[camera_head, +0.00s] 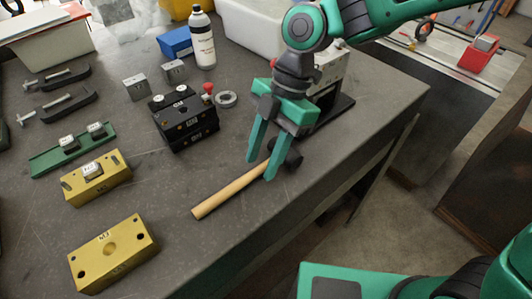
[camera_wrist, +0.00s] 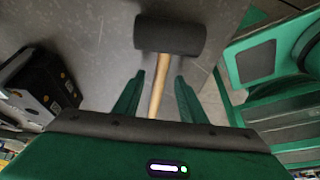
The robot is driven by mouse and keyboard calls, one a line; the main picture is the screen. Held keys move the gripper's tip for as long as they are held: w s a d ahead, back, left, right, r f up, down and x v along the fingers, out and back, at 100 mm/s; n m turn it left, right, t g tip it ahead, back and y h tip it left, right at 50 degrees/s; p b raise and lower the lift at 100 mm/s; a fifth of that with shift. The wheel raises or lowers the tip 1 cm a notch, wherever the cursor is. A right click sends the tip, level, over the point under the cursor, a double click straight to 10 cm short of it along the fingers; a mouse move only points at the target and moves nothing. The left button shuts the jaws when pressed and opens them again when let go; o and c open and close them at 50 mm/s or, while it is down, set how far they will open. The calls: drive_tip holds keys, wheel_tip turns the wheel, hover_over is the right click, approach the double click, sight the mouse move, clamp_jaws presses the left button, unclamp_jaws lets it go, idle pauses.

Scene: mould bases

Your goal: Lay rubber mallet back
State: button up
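The rubber mallet lies on the dark table near its right edge; its wooden handle (camera_head: 228,194) points to the lower left and its black head (camera_head: 290,154) is at the upper right, partly behind a finger. My gripper (camera_head: 259,170) is over the mallet, its two green fingers apart on either side of the handle close to the head. In the wrist view the black head (camera_wrist: 170,36) is ahead of the fingertips and the handle (camera_wrist: 161,80) runs back between the open fingers (camera_wrist: 160,78). No contact shows; I cannot tell the exact height of the fingertips.
A black mould block (camera_head: 185,120) stands left of my gripper, with a metal ring (camera_head: 226,99) beside it. Yellow mould bases (camera_head: 112,252) (camera_head: 96,178) and a green strip (camera_head: 72,150) lie further left. A stand on a black base (camera_head: 335,108) is behind my gripper.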

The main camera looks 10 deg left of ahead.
drive_tip(key=shift+r, duration=0.1)
drive_tip(key=v, duration=1)
drive_tip(key=shift+w+d+r, duration=0.2)
drive_tip(key=shift+w, duration=0.15)
drive_tip(key=w+d+f+m+t+h, duration=0.1)
drive_tip(key=w+d+f+m+t, duration=0.1)
drive_tip(key=d+m, duration=1.05)
drive_tip(key=w+d+f+m+t, duration=0.15)
drive_tip(key=d+m, duration=0.65)
drive_tip(key=d, duration=0.9)
drive_tip(key=s+d+f+m, duration=0.2)
drive_tip(key=s+d+m, duration=0.5)
drive_tip(key=d, duration=0.1)
drive_tip(key=s+d+f+m+h, duration=0.1)
drive_tip(key=s+d+f+m, duration=0.1)
drive_tip(key=s+d+m, duration=0.4)
drive_tip(key=shift+s+d+f+m+h, duration=0.3)
drive_tip(key=shift+s+d+f+m, duration=0.1)
drive_tip(key=shift+s+d, duration=0.4)
drive_tip(key=shift+w, duration=0.1)
